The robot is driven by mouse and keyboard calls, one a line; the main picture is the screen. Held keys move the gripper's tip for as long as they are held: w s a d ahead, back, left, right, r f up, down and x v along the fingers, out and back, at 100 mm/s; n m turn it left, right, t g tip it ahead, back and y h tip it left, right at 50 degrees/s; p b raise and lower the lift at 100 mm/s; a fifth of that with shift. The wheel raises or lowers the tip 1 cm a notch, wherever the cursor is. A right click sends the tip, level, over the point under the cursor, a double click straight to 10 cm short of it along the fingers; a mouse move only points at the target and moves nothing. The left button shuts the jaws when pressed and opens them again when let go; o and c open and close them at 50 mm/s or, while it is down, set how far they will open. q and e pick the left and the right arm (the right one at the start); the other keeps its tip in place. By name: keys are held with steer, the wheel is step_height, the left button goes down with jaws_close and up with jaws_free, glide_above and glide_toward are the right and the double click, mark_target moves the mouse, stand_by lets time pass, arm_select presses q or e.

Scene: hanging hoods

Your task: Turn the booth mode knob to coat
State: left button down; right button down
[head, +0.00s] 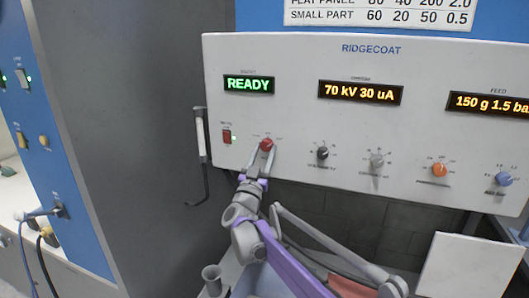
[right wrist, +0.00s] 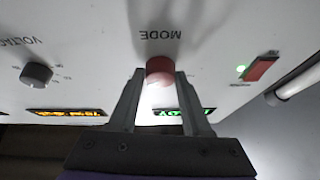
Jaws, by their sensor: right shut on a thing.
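The red mode knob (head: 266,144) sits at the lower left of the white RIDGECOAT panel (head: 300,115). My right gripper (head: 263,154) reaches up to it from below and is shut on it. In the right wrist view, which shows the panel upside down, the red knob (right wrist: 160,70) sits between the two fingertips, beside the word MODE. The knob's pointer and the setting it stands at cannot be made out. The green READY display (head: 249,85) is lit above the knob. My left gripper is not in view.
A red switch (head: 227,136) is left of the knob. A black knob (head: 322,153), a grey knob (head: 376,160), an orange knob (head: 439,170) and a blue knob (head: 503,179) run to the right. A handle (head: 201,135) stands at the panel's left edge.

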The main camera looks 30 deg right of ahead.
steer(key=shift+c, duration=1.8)
jaws_free()
steer(key=b+v, duration=0.1)
steer(key=v, duration=1)
steer(key=shift+w+r, duration=0.1)
steer(key=shift+r, duration=0.05)
